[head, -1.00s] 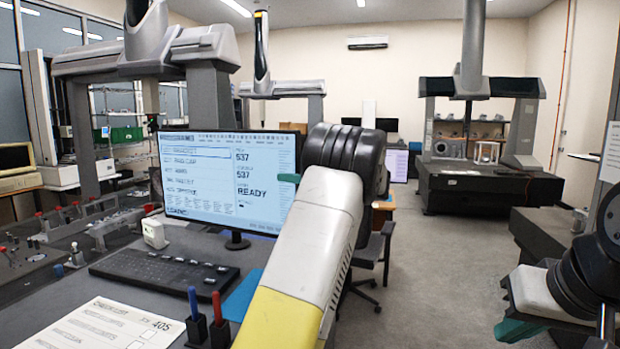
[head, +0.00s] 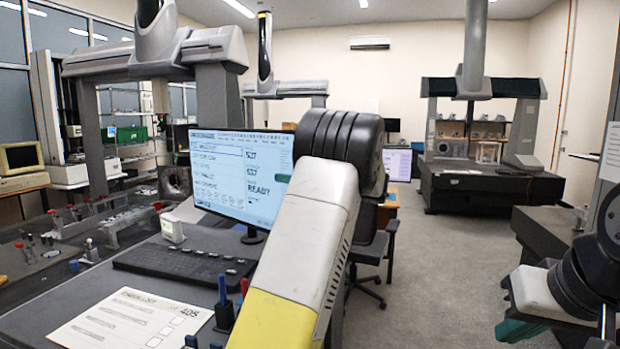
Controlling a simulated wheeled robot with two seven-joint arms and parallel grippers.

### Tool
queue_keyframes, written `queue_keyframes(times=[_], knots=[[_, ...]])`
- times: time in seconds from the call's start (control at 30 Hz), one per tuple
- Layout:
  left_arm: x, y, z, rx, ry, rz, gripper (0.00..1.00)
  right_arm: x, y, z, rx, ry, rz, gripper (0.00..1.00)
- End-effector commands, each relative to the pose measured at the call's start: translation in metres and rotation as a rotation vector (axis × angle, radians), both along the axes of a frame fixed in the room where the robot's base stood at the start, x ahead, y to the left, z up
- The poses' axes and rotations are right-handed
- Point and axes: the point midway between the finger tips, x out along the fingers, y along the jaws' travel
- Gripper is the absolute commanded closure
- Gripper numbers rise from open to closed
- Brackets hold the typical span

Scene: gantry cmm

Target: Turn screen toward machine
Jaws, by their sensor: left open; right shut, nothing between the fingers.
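The screen (head: 235,165) stands on its foot on the desk, lit with a "READY" readout. My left arm crosses the middle and covers the screen's right edge. My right gripper (head: 518,330), a teal end below a white housing, is low at the right, shut and empty, away from the screen.
On the desk lie a keyboard (head: 180,267), a checklist sheet (head: 130,318) and a pen holder (head: 224,315). A small white device (head: 172,229) stands left of the screen's foot. An office chair (head: 368,255) is behind my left arm. Open floor (head: 450,270) lies to the right.

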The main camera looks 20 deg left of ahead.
Motion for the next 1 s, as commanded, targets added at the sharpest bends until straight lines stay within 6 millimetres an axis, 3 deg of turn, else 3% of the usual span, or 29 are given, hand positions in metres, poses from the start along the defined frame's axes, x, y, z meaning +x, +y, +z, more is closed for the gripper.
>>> queue_keyframes(times=[0.17,0.4,0.6,1.0], knots=[[-0.001,-0.010,0.000,-0.001,0.000,-0.004,0.58,0.000,0.000,0.000,0.000,0.000,0.000,1.00],[-0.009,-0.050,0.000,0.000,0.000,-0.004,0.58,0.000,0.000,0.000,0.000,0.000,0.000,1.00],[-0.015,-0.072,0.000,0.000,0.000,0.000,0.58,0.000,0.000,0.000,0.000,0.000,0.000,1.00],[-0.016,-0.076,0.000,0.000,0.000,0.001,0.58,0.000,0.000,0.000,0.000,0.000,0.000,1.00]])
